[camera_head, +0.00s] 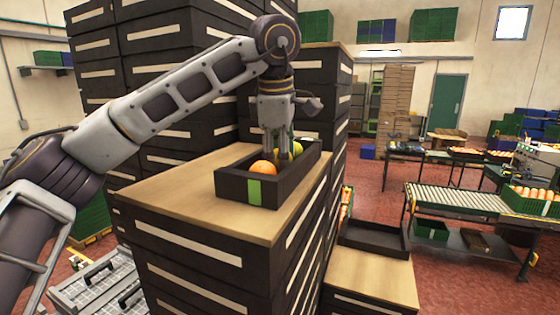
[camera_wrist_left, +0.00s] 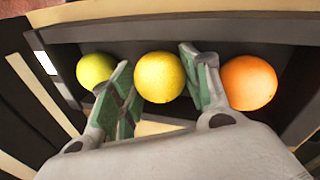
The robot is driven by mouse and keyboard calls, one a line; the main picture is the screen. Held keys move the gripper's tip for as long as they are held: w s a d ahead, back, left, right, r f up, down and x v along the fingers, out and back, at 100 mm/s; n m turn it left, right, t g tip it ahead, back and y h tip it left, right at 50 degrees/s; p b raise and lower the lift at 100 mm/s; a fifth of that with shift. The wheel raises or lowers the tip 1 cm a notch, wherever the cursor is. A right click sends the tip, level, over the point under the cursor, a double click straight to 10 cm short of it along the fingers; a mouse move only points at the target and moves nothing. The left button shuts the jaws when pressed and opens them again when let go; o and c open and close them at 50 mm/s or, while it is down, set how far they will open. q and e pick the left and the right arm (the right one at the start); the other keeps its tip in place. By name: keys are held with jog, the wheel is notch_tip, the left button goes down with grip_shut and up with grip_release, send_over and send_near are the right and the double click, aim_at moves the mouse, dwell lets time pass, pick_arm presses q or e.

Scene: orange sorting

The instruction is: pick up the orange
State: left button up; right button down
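The orange (camera_head: 263,168) lies in the near end of a dark box (camera_head: 288,188) on top of a crate stack. In the left wrist view the orange (camera_wrist_left: 249,83) is at the right, outside my fingers. A yellow fruit (camera_wrist_left: 160,77) is in the middle, and a yellow-green fruit (camera_wrist_left: 96,70) is at the left. My left gripper (camera_head: 278,152) points down into the box. Its fingers are apart, one on each side of the yellow fruit in the wrist view; I cannot tell whether they touch it. My right gripper is out of view.
The box has raised walls and stands on a wooden top (camera_head: 190,190) that is bare to its left. Tall dark crate stacks rise behind. A lower wooden top (camera_head: 375,278) and a roller conveyor (camera_head: 460,199) are to the right.

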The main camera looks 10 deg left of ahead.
pick_arm(q)
jog(key=shift+r, duration=0.2)
jog(key=shift+r, duration=4.8)
